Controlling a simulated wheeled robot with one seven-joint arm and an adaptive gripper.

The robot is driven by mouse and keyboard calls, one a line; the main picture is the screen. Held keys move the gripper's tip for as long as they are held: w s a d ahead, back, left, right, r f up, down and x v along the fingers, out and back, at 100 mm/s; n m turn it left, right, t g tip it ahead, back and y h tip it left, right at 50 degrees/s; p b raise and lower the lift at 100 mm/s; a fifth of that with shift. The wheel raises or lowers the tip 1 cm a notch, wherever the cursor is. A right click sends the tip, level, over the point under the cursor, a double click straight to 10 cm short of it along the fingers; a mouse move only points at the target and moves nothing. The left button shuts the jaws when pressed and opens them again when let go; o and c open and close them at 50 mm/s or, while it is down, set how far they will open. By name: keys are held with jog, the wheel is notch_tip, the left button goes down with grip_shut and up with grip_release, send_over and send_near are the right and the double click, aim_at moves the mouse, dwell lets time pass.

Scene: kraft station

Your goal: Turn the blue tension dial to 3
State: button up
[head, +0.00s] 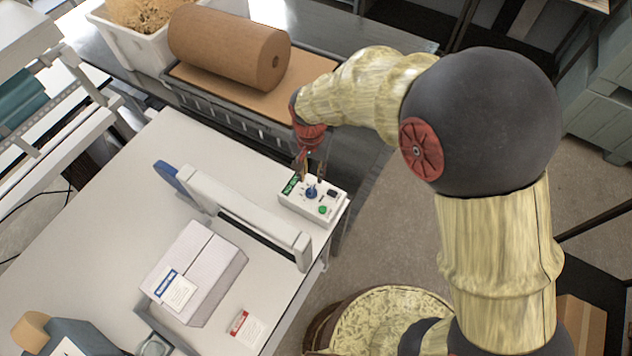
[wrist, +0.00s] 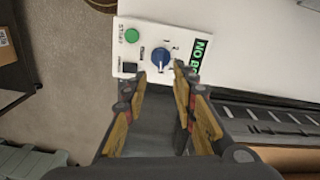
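The blue tension dial (head: 311,192) sits on the white control box at the right edge of the table. In the wrist view the dial (wrist: 160,57) lies just ahead of the fingertips, with its pointer and some printed numbers beside it; the exact setting is too small to read. My gripper (head: 311,178) is above the box on the dial's far side. In the wrist view my gripper (wrist: 159,75) is open, its two fingers apart and roughly on either side of the dial's near end. Whether they touch it I cannot tell.
A brown paper roll (head: 225,46) lies behind.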

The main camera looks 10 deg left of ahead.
aim_at(312, 188)
jog(key=shift+s+a+f, duration=0.1)
jog(key=shift+a, duration=0.1)
jog(key=shift+d+f, duration=0.1)
jog(key=shift+f, duration=3.7)
jog(key=shift+c, duration=1.1)
grip_shut()
